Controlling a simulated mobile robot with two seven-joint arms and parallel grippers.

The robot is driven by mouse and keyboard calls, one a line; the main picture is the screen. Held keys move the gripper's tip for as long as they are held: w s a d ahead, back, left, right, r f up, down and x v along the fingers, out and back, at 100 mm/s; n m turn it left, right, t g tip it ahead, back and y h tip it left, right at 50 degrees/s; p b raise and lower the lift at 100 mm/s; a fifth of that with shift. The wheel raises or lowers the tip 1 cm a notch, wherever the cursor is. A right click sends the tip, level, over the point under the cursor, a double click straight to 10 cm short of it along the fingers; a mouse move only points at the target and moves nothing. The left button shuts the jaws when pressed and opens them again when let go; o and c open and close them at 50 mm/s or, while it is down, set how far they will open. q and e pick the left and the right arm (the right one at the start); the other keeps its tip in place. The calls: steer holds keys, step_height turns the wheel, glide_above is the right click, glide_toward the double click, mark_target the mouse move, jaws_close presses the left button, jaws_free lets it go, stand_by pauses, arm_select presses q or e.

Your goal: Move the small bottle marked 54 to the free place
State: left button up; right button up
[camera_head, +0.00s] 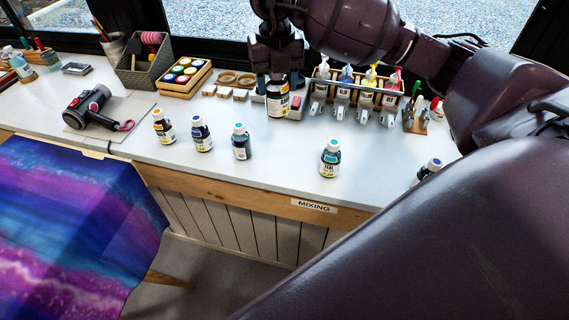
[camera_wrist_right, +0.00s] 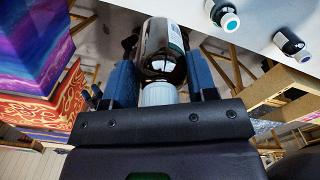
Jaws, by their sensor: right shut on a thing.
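My right gripper (camera_head: 277,76) is shut on a small dark bottle (camera_head: 277,102) with a pale label, upright towards the back of the worktop. The right wrist view shows the same bottle (camera_wrist_right: 160,45) between the two blue fingers (camera_wrist_right: 160,82), its pale cap towards the gripper. I cannot read its number, nor tell whether its base touches the worktop. Along the front stand similar bottles with an orange cap (camera_head: 163,128), a blue cap (camera_head: 202,135), light-blue caps (camera_head: 241,143) (camera_head: 330,160) and another blue cap (camera_head: 429,170). My left gripper is not in view.
A bare stretch of white worktop (camera_head: 286,150) lies between the two light-blue-capped bottles. Behind are a rack of spray bottles (camera_head: 355,90), a paint box (camera_head: 184,76) and a grey basket (camera_head: 142,68). A hairdryer-like tool (camera_head: 87,106) lies left. A MIXING label (camera_head: 314,205) marks the front edge.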

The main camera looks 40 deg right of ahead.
steer(key=m, duration=0.2)
steer(key=d+m, duration=0.1)
steer(key=m, duration=0.2)
steer(key=shift+w+d+r+m, duration=0.1)
steer(key=shift+d+r+m, duration=0.1)
steer(key=shift+r+m, duration=0.15)
steer(key=m, duration=0.2)
steer(key=d+m+b, duration=0.1)
steer(key=m, duration=0.1)
steer(key=shift+r, duration=0.4)
steer(key=shift+f+m, duration=0.1)
steer(key=shift+m, duration=0.15)
step_height(320, 180, down, 20)
steer(key=shift+r+b, duration=0.2)
steer(key=shift+b, duration=0.6)
steer(key=shift+f, duration=0.1)
steer(key=shift+f, duration=0.1)
steer(key=o, duration=0.9)
steer(key=shift+o, duration=0.4)
